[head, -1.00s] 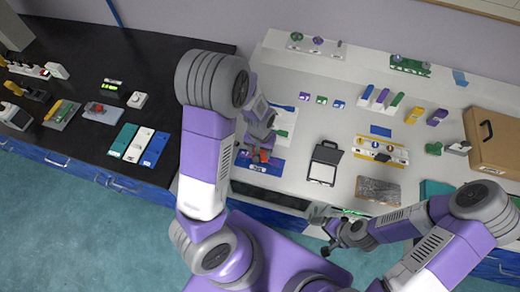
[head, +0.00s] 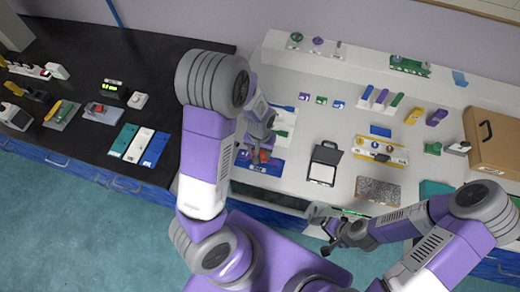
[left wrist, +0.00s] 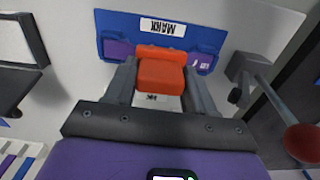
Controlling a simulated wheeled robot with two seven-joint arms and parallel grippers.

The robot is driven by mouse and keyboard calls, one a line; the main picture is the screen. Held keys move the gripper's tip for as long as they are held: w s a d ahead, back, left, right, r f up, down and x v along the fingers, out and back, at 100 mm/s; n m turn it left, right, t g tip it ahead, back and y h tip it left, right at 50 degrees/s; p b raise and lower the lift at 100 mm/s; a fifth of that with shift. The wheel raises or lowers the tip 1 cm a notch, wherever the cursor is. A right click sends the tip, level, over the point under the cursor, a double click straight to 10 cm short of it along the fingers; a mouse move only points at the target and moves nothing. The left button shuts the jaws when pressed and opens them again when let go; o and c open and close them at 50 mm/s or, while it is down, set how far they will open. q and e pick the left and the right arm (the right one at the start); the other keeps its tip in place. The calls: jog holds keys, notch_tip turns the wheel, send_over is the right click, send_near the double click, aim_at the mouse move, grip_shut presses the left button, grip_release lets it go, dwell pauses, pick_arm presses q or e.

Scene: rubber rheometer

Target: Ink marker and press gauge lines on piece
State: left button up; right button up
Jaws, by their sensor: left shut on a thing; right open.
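My left gripper (head: 262,152) is shut on an orange-red block, seemingly the marker (left wrist: 160,72), over a blue mat (left wrist: 110,28) with an upside-down "MARK" label in the left wrist view. The blue mat also shows in the head view (head: 270,168), mostly behind the gripper. A small white patch with dark print shows between the fingers under the block. I cannot tell whether the block touches what is below it, and the piece is not clearly seen. A black open case with a white pad (head: 322,172), possibly the ink pad, stands right of the mat. My right gripper (head: 328,232) is open near the bench's front edge.
A dark case also shows at the left of the left wrist view (left wrist: 18,85). A grey arm with a red knob (left wrist: 302,142) is close at right there. A speckled slab (head: 378,190), yellow rack (head: 380,150) and brown case (head: 495,140) lie further right.

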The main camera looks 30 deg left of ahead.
pick_arm(q)
jog(key=shift+r+p, duration=2.75)
jog(key=shift+r, duration=0.7)
jog(key=shift+f, duration=0.1)
